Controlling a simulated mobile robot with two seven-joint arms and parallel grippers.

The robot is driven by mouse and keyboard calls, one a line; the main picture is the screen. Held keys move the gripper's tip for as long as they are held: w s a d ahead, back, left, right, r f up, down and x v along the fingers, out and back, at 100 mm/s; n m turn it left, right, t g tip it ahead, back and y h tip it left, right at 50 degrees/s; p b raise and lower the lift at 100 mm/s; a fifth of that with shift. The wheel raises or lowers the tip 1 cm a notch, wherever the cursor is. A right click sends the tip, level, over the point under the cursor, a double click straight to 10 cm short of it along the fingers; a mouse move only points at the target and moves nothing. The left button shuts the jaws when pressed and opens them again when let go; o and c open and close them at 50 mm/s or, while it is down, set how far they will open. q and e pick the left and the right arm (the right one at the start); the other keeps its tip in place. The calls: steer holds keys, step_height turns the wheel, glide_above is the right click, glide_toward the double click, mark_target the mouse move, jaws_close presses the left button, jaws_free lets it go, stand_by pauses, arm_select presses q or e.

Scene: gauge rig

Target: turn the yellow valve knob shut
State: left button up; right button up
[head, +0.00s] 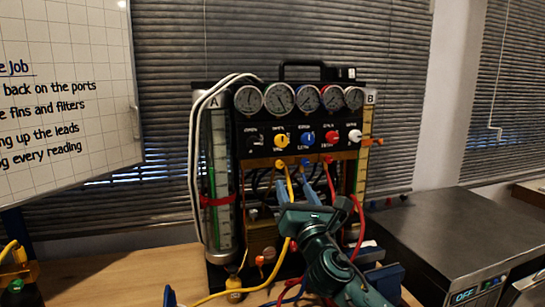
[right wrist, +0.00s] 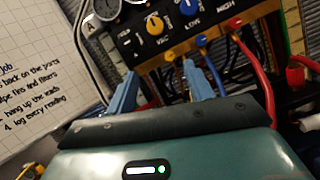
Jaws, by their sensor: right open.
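The yellow valve knob (head: 281,141) is on the black front panel of the gauge rig, left of the blue knob. It also shows in the right wrist view (right wrist: 155,24), with a pale pointer mark on it. My right gripper (head: 297,191) is in front of the rig, below the knob row in the head view. Its two blue fingers are apart, with nothing held between them. In the right wrist view the fingertips (right wrist: 158,72) point up toward the panel, and the yellow knob shows beyond the gap, clear of both fingers. My left gripper is not in view.
A blue knob (head: 307,138), a red knob (head: 331,137) and a white knob (head: 354,136) share the row, under several round gauges. Yellow, blue and red hoses hang from ports below the knobs, close to my right fingers. A grey metal unit (head: 440,235) stands right.

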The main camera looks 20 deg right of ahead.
mark_target(282, 143)
steer(key=shift+n+t, duration=0.3)
steer(key=shift+n, duration=0.2)
steer(key=x, duration=0.4)
steer(key=r+x, duration=0.1)
steer(key=x, duration=0.4)
steer(key=r+p+x, duration=0.1)
steer(key=x, duration=0.4)
steer(key=shift+s+d+r, duration=0.15)
steer(key=shift+s+d, duration=0.05)
steer(key=shift+d, duration=0.1)
steer(key=shift+c, duration=0.4)
steer(key=c, duration=0.9)
